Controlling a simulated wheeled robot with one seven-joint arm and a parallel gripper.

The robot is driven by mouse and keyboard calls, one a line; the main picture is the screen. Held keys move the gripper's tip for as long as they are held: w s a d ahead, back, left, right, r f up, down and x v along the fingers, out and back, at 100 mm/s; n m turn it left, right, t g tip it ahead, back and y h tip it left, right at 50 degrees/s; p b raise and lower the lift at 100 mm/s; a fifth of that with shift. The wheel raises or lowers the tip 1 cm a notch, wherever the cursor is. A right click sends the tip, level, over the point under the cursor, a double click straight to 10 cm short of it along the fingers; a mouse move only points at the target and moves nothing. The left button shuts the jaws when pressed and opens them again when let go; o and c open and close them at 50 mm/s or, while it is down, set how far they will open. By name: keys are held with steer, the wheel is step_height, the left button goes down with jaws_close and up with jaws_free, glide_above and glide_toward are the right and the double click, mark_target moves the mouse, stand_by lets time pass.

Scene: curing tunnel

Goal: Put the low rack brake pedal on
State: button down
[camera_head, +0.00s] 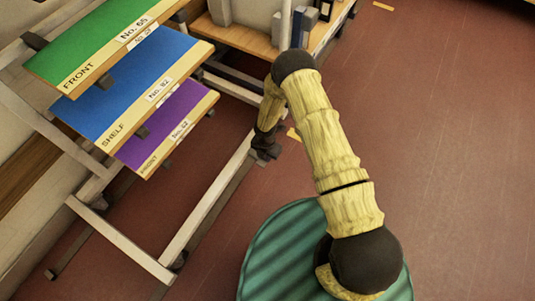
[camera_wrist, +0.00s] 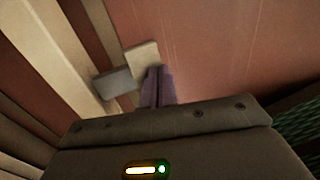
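The low rack stands at the left of the head view, with its pale lower rail (camera_head: 207,207) running toward my gripper (camera_head: 267,148). In the wrist view my gripper (camera_wrist: 157,88) points at the floor with its two fingers together, and nothing shows between them. A grey block (camera_wrist: 113,83) sits by the pale rail (camera_wrist: 75,45), just left of the fingertips. A cream block or plate (camera_wrist: 143,55) lies just beyond it. One of these may be the brake pedal, but I cannot tell which, nor whether my fingers touch either.
The rack carries a green board (camera_head: 90,40), a blue board (camera_head: 130,80) and a purple board (camera_head: 165,125). A wooden shelf (camera_head: 240,37) with grey and dark items stands behind. The red-brown floor (camera_head: 455,150) at right is clear.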

steer(key=shift+s+d+f, duration=0.1)
steer(key=shift+d+f, duration=0.05)
steer(key=shift+d, duration=0.05)
stand_by(0.4)
steer(key=shift+d+r+p, duration=0.1)
steer(key=shift+r+p, duration=0.55)
steer(key=shift+r, duration=0.05)
steer(key=s+d+r+p, duration=0.1)
steer(key=d+r+p, duration=0.2)
steer(key=r, duration=0.9)
steer(key=p, duration=0.3)
steer(key=shift+s+r+p, duration=0.15)
steer(key=shift+s+p, duration=0.1)
steer(key=shift+p, duration=0.15)
